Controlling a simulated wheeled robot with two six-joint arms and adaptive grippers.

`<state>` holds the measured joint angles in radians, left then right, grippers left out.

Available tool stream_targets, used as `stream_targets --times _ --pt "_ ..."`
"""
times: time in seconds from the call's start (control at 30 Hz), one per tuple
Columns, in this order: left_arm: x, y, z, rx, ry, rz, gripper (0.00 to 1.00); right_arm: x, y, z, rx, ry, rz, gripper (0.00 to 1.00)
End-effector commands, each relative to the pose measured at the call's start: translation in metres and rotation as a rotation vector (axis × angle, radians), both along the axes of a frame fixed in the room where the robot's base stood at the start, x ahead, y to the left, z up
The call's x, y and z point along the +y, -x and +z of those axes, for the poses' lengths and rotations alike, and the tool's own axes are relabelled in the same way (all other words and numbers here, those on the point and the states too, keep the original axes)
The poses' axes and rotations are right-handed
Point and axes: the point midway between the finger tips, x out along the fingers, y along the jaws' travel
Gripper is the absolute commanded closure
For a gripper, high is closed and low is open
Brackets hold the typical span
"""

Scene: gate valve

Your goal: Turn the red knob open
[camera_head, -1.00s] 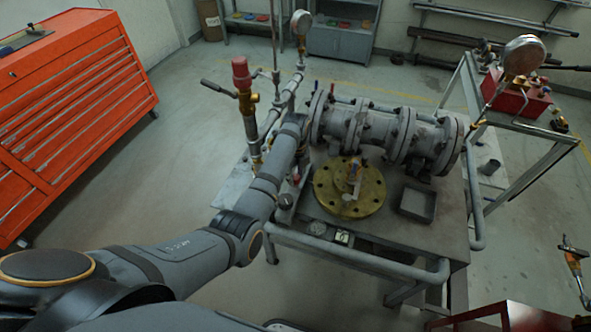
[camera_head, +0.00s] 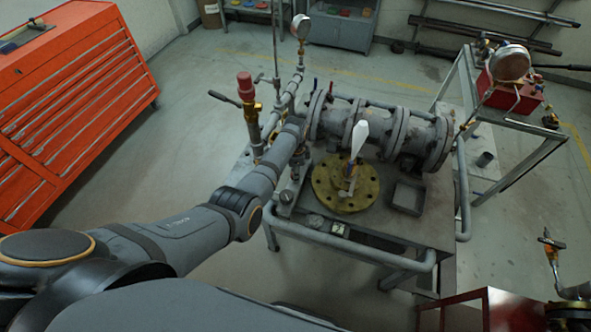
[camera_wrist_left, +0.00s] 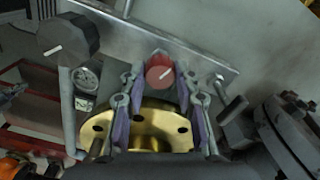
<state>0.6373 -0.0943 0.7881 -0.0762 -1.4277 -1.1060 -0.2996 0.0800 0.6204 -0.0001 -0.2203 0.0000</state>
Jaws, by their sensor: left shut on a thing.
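The red knob (camera_wrist_left: 160,70), round with a pale mark on its face, shows in the left wrist view. My left gripper (camera_wrist_left: 160,78) has its two fingers on either side of the knob, near their tips, and is shut on it. My right gripper is in neither view.
A brass flange (camera_head: 335,203) lies on the bench, and a grey flanged pipe (camera_head: 375,130) stands behind it. A red-capped brass fitting (camera_head: 246,90) rises left of the pipe. A red tool cabinet (camera_head: 70,110) stands at the left.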

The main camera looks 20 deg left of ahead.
Motion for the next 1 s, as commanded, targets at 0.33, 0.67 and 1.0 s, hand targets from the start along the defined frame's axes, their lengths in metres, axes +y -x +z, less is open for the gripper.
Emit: stream_targets --times 0.33,0.67,1.0 --pt "0.0007 0.0005 0.0004 0.002 -0.001 0.245 1.0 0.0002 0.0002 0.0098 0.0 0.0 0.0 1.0" --pt "0.0007 0.0005 -0.0003 0.001 -0.002 0.353 1.0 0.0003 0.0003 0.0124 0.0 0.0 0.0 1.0" --pt "0.0007 0.0005 -0.0007 0.001 -0.002 0.371 1.0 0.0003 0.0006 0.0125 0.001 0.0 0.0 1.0"
